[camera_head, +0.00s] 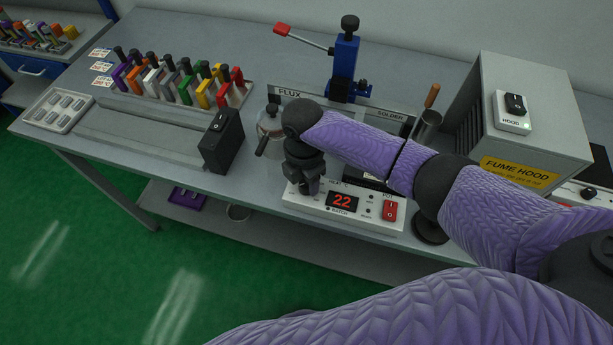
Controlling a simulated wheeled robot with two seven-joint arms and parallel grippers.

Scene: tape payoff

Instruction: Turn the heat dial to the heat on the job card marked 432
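The white heat control box (345,222) stands at the bench's front edge, with a red "22" display (342,202) and a red rocker switch (389,210) at its right. My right gripper (309,188) points down over the left end of this box, where part of a "HEAT" label shows. The gripper hides the dial, and I cannot tell whether its fingers touch or grip it. Several small job cards (102,67) lie at the back left of the bench; their numbers are too small to read. My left gripper is not in view.
A black switch box (222,140) stands left of my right gripper, beside a glass jar (270,125). A blue lever press (345,65) stands behind. The fume hood (530,110) is at right. A rack of coloured-handled tools (180,85) and a grey tray (60,110) are at left.

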